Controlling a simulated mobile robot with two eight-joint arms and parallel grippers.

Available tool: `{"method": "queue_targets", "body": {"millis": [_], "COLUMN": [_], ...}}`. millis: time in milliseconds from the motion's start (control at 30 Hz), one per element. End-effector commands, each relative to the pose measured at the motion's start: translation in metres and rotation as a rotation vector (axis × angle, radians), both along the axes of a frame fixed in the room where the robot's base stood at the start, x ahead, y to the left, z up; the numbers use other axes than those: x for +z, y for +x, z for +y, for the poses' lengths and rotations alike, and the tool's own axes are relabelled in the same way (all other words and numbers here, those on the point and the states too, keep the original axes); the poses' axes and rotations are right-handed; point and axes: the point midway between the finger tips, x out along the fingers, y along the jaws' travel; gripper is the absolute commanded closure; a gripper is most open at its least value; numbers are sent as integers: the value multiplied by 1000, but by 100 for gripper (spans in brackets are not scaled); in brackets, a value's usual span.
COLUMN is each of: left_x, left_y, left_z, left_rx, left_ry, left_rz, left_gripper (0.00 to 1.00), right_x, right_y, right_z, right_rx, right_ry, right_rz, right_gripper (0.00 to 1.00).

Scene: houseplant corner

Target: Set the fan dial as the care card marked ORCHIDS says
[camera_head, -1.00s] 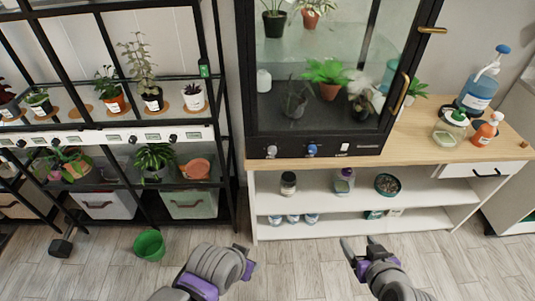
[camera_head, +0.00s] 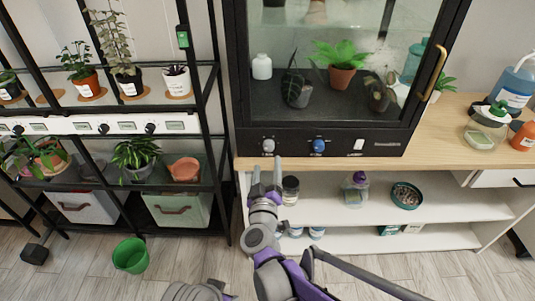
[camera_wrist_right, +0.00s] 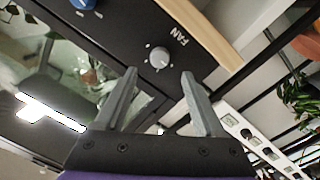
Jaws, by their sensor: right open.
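The fan dial (camera_head: 268,145) is a small grey knob at the left of the black panel below the glass cabinet. In the right wrist view the grey dial (camera_wrist_right: 159,57) has the word FAN beside it, with pale marks around it. My right gripper (camera_head: 266,163) is open, its fingers pointing up just below the dial. In the wrist view the open fingertips (camera_wrist_right: 160,78) lie either side of the dial's line, with nothing between them; I cannot tell if they touch it. No card reading ORCHIDS is legible. My left gripper is out of view.
A blue dial (camera_head: 319,145) and a white switch (camera_head: 359,145) sit on the same panel. The wooden counter edge (camera_head: 340,163) runs just below. A jar (camera_head: 290,189) stands on the shelf close beside my right gripper. A plant rack (camera_head: 226,150) stands at the left.

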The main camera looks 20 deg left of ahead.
Motion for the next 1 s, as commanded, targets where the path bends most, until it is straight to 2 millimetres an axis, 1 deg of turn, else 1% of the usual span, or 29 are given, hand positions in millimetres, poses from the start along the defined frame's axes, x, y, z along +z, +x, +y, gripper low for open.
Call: {"method": "queue_targets", "body": {"millis": [33,100,200,333,500,767,800,867,1000], "left_x": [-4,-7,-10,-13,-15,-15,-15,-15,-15], "left_y": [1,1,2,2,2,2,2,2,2], "left_z": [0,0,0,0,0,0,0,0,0], "left_rx": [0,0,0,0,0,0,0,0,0], "left_ry": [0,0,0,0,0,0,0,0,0], "left_rz": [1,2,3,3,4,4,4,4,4], "left_gripper": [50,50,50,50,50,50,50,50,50], "right_x": [-2,-2,-2,-1,-1,0,0,0,0], "right_y": [11,25,41,57,66,66,66,66,66], "right_z": [2,5,9,12,14,15,15,15,15], "right_rx": [-2,-2,-1,-1,0,1,1,1,1], "right_ry": [0,-1,0,0,0,1,1,1,1], "right_rz": [1,1,0,1,0,1,1,1,1], "right_gripper": [29,29,29,29,29,29,36,47,72]}}
